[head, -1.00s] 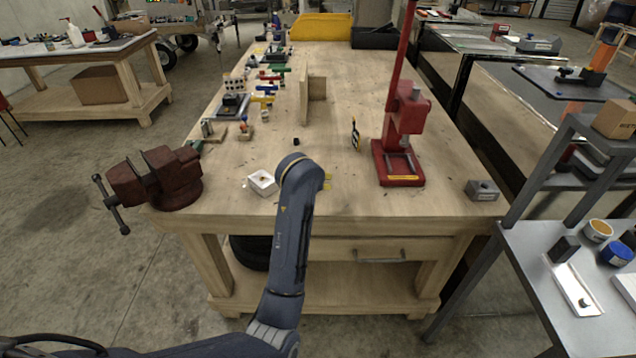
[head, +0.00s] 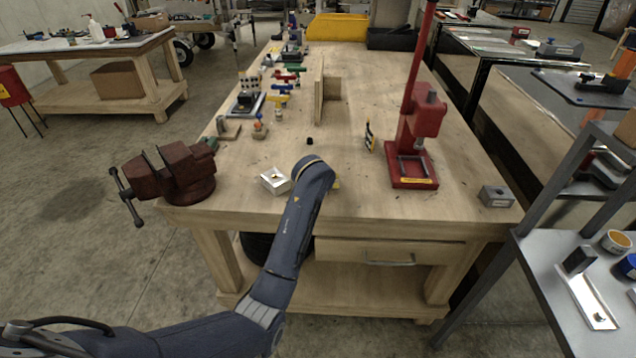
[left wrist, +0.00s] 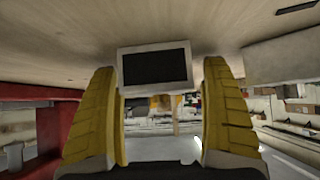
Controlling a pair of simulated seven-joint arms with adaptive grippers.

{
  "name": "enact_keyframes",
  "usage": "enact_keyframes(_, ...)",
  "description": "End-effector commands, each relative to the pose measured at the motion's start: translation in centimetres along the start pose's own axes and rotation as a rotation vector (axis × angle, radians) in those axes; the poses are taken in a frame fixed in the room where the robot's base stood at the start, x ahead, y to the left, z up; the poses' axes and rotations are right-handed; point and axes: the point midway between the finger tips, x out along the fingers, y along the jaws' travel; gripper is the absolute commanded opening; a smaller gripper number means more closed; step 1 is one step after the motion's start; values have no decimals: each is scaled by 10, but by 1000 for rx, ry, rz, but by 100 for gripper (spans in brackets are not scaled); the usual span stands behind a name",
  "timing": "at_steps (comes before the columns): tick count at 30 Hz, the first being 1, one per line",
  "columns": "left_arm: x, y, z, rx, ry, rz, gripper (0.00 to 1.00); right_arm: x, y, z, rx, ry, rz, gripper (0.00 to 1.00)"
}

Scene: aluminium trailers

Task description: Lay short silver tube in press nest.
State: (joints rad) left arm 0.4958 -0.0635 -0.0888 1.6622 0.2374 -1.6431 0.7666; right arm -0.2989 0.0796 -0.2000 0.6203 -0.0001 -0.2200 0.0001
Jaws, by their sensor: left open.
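The red press (head: 425,122) stands on the right of the bench in the head view. Its red base (head: 400,182) carries a light metal frame, and I see no tube lying in it. I cannot pick out the short silver tube for sure; a small silvery upright piece (head: 221,125) stands on a wooden block at the bench's left. My left gripper (head: 337,183) is mostly hidden behind my own wrist, low over the front of the bench, left of the press. In the left wrist view the yellow fingers (left wrist: 162,115) are apart with nothing gripped.
A small white box (head: 274,180) is left of my wrist, and a red vise (head: 170,175) is at the front left corner. A small dark-and-yellow panel (head: 369,136) and an upright wooden board (head: 319,90) stand mid-bench. A grey block (head: 496,196) sits front right.

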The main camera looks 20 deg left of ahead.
Motion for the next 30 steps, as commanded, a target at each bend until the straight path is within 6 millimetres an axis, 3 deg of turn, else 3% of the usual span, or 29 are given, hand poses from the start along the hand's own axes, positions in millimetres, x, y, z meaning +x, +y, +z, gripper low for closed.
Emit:
enact_keyframes(7, 0, 0, 0, 0, 0, 0, 80, 0, 0, 0, 0, 0, 0, 44)
enact_keyframes(23, 0, 0, 0, 1, 0, 0, 19, 0, -1, 1, 0, -1, -1, 44)
enact_keyframes(30, -1, 1, -1, 0, 1, 1, 18, 0, -1, 1, 0, -1, -1, 44)
